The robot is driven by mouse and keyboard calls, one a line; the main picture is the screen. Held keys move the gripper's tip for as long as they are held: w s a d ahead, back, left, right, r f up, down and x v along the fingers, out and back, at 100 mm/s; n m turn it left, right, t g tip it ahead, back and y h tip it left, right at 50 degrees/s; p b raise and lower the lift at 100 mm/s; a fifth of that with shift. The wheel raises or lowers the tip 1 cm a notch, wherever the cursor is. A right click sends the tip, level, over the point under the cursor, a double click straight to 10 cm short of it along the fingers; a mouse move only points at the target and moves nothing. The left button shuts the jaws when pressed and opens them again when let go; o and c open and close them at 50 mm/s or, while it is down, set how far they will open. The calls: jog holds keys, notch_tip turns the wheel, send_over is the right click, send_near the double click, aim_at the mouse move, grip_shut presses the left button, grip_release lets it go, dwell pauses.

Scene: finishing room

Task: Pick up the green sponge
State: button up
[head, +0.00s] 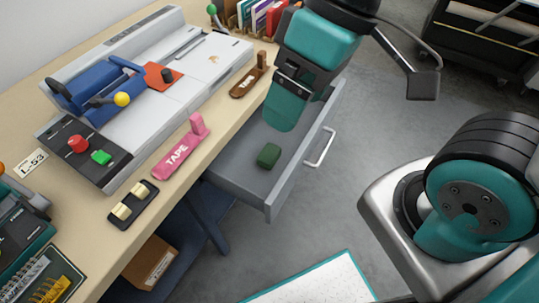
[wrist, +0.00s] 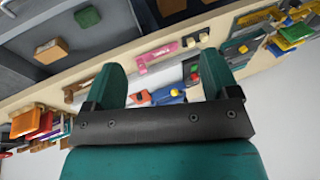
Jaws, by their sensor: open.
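The green sponge (head: 268,155) is a small dark green block lying in the open grey drawer (head: 235,172), near its front end in the head view. In the wrist view the sponge (wrist: 88,17) shows at the top, left of centre, apart from the fingers. My gripper (head: 290,108) is over the drawer, above and behind the sponge in the head view. In the wrist view my gripper (wrist: 160,75) has its two teal fingers wide apart with nothing held between them. An orange-brown block (wrist: 50,52) also lies in the drawer; my arm hides it in the head view.
The drawer's walls and metal handle (head: 320,147) surround the sponge's space. A cardboard box (head: 152,262) sits below.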

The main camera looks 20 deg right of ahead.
jog(key=w+d+f+m+h+b, duration=0.1)
jog(key=w+f+m+h+b, duration=0.1)
jog(key=w+f+m+b, duration=0.5)
jog(key=m+h+b, duration=0.2)
jog(key=m+b, duration=0.2)
jog(key=m, duration=0.7)
send_over(269, 153)
notch_tip(269, 153, down, 25)
jog(key=shift+s+a+f, duration=0.1)
jog(key=shift+s+f, duration=0.05)
jog(key=shift+f+b, duration=0.45)
jog(key=shift+f, duration=2.45)
jog(key=c, duration=1.1)
jog(key=shift+o, duration=0.2)
jog(key=shift+r, duration=0.1)
notch_tip(269, 153, up, 28)
jog(key=p, duration=0.3)
jog(key=shift+p, duration=0.4)
